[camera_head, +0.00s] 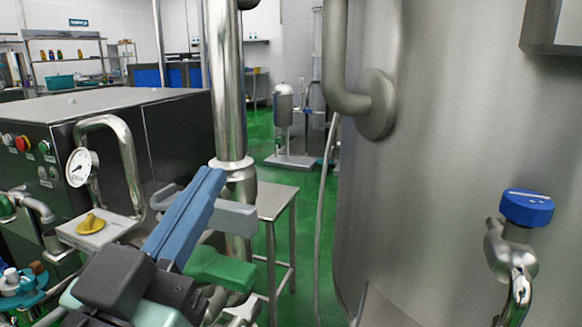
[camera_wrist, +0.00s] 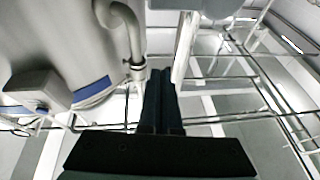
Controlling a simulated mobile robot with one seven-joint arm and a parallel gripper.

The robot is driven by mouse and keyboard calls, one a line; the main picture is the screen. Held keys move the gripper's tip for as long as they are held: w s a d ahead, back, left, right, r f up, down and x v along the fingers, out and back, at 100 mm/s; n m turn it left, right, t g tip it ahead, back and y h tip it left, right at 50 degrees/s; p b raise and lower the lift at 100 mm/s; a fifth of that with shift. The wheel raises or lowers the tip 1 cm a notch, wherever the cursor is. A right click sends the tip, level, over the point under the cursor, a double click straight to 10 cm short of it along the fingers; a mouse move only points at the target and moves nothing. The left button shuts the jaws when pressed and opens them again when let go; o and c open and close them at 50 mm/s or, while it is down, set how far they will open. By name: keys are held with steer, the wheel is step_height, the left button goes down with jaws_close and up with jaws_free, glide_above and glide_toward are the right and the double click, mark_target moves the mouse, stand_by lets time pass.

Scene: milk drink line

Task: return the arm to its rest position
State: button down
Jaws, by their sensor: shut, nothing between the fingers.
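My gripper (camera_head: 206,184) is in the lower left middle of the head view, with its long blue fingers slanting up to the right, in front of the vertical steel pipe. The fingers are together and hold nothing. In the wrist view my gripper (camera_wrist: 160,76) shows as two dark fingers side by side, pointing up the picture with no gap at the tips. Behind them in that view are a curved pipe (camera_wrist: 133,38) and the ceiling framework. Most of my arm is out of view or hidden behind the gripper body.
A large steel tank (camera_head: 450,150) fills the right, with a blue-capped valve (camera_head: 526,208) on it. A small steel table (camera_head: 277,200) is behind my gripper.

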steer(key=s+d+r+n+t+y, duration=0.1)
steer(key=s+d+r+t+y, duration=0.15)
steer(key=r, duration=0.25)
steer(key=s+d+r+n+t+y+p, duration=0.1)
steer(key=d+r+t, duration=0.1)
steer(key=d+r, duration=0.25)
steer(key=s+d+r+n+t+y, duration=0.1)
steer(key=d+r+t+y, duration=0.1)
steer(key=r, duration=0.4)
step_height(320, 180, up, 30)
steer(key=p, duration=3)
steer(key=shift+a+f+g, duration=0.2)
steer(key=shift+g, duration=0.15)
steer(key=shift+h, duration=0.25)
